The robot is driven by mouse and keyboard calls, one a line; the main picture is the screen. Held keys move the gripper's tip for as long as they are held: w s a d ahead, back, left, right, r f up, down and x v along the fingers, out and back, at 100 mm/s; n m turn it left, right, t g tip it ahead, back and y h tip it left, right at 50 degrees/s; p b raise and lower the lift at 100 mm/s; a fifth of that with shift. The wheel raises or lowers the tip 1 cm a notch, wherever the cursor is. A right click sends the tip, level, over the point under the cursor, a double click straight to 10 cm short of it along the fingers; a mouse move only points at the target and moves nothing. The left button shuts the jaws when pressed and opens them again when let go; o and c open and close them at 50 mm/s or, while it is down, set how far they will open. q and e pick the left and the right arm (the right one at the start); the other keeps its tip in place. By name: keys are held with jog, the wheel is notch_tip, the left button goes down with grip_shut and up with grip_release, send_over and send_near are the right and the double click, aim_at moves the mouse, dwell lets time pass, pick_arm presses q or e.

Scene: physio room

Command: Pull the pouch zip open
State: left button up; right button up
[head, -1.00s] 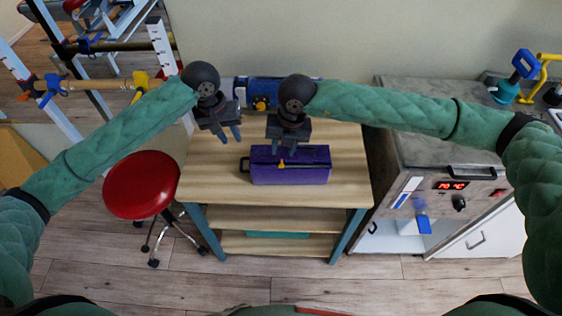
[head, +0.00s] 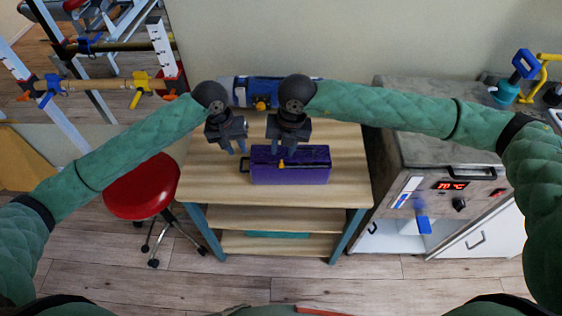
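The purple pouch (head: 305,173) lies on the wooden table top. A dark loop sticks out at the pouch's left end. My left gripper (head: 237,152) hangs just up and left of the pouch, fingers apart, with nothing between them. My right gripper (head: 283,150) is over the pouch's back edge, close above the zip pull. Its fingers point down with a small gap visible. I cannot tell whether its fingertips touch the pouch.
The table (head: 215,185) has free room left and in front of the pouch. A blue roll-like object (head: 240,92) lies behind, beneath my grippers' wrists. A red stool (head: 142,190) stands left. A grey counter unit (head: 440,150) with a lit display stands right.

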aim_at(282, 161)
jog(key=shift+f, duration=2.55)
grip_shut()
pick_arm(q)
jog(key=shift+f, duration=0.1)
jog(key=shift+a+x, duration=0.25)
jog(key=shift+x, duration=0.95)
jog(key=shift+a+x, duration=0.25)
jog(key=shift+x, duration=0.95)
jog(key=shift+a+x, duration=0.25)
jog(key=shift+x, duration=0.9)
